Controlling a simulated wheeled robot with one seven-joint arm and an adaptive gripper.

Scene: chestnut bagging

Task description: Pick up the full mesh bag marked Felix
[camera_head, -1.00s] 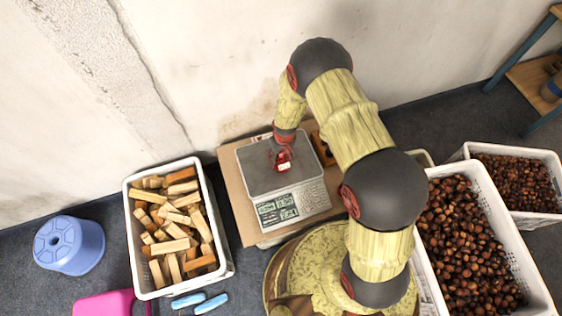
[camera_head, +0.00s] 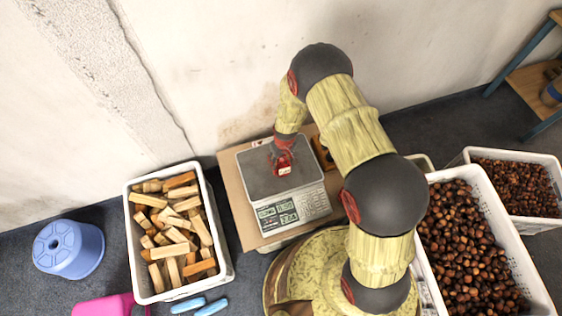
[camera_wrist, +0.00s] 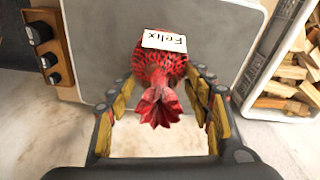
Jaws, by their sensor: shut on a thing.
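The red mesh bag (camera_wrist: 160,65) carries a white label reading Felix and has a gathered, flared neck. In the wrist view its neck points toward me, between my fingers. My gripper (camera_wrist: 162,88) is shut on the bag, with a ridged yellow finger at each side. In the head view the bag (camera_head: 284,170) is small and red at my gripper (camera_head: 282,150), over the grey scale plate (camera_head: 258,185). I cannot tell whether the bag touches the plate. What it holds is hidden by the mesh and label.
The scale stands on a cardboard-coloured board (camera_head: 233,190) against the wall. A white crate (camera_head: 228,240) of wood pieces is at left, and white crates of chestnuts (camera_head: 470,245) are at right. A black-knobbed box (camera_wrist: 40,45) sits beside the scale. A blue stool (camera_head: 68,247) stands far left.

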